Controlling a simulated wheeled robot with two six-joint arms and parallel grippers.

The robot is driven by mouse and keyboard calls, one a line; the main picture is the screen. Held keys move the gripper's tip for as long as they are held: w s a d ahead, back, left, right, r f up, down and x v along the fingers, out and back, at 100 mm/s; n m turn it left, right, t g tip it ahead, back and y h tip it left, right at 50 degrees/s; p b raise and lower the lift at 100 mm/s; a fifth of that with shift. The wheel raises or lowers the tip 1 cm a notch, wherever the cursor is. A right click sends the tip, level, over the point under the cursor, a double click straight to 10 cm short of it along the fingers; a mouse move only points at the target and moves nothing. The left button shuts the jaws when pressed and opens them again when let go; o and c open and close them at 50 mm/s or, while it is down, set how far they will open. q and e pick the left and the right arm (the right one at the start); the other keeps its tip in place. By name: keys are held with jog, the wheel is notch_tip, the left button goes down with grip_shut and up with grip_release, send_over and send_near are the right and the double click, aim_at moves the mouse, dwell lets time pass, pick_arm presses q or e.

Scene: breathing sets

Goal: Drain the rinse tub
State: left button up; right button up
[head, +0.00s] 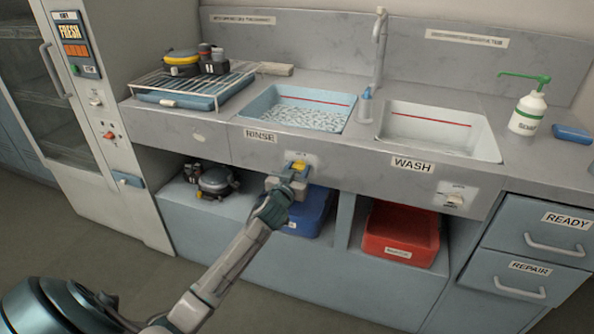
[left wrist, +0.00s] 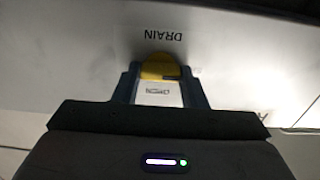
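The rinse tub (head: 296,110) is the left basin in the counter, above the label RINSE. It has a red line on its back wall and a rippled, watery surface below it. On the counter front under it is a yellow drain knob (head: 299,166). The knob also shows in the left wrist view (left wrist: 158,68), beside the word DRAIN. My left gripper (head: 290,174) is at this knob, with one finger on each side of it. The knob about fills the gap, but I cannot tell whether the fingers press on it. My right gripper is out of view.
The wash tub (head: 437,132) is to the right, with its own knob (head: 455,200) on the front. A blue bin (head: 312,212) and a red bin (head: 400,235) stand below. A drying rack (head: 195,85) is at left. READY and REPAIR drawers (head: 553,245) are at right.

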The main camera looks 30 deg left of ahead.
pick_arm(q)
jog(key=shift+m, duration=0.3)
jog(key=m+p, duration=0.4)
jog(key=m, duration=0.6)
jog(key=shift+d+m+p, duration=0.15)
jog(key=shift+m+p, duration=0.15)
jog(key=shift+m, duration=0.1)
jog(key=shift+f+m, duration=0.1)
jog(key=shift+m, duration=0.9)
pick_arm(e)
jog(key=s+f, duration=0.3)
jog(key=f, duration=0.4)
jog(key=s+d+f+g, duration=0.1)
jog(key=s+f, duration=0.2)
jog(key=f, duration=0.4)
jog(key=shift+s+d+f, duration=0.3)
pick_arm(q)
jog(key=o, duration=1)
jog(key=shift+s+d+f, duration=0.1)
jog(key=shift+s, duration=0.25)
jog(key=b+v, duration=0.1)
jog(key=v, duration=0.9)
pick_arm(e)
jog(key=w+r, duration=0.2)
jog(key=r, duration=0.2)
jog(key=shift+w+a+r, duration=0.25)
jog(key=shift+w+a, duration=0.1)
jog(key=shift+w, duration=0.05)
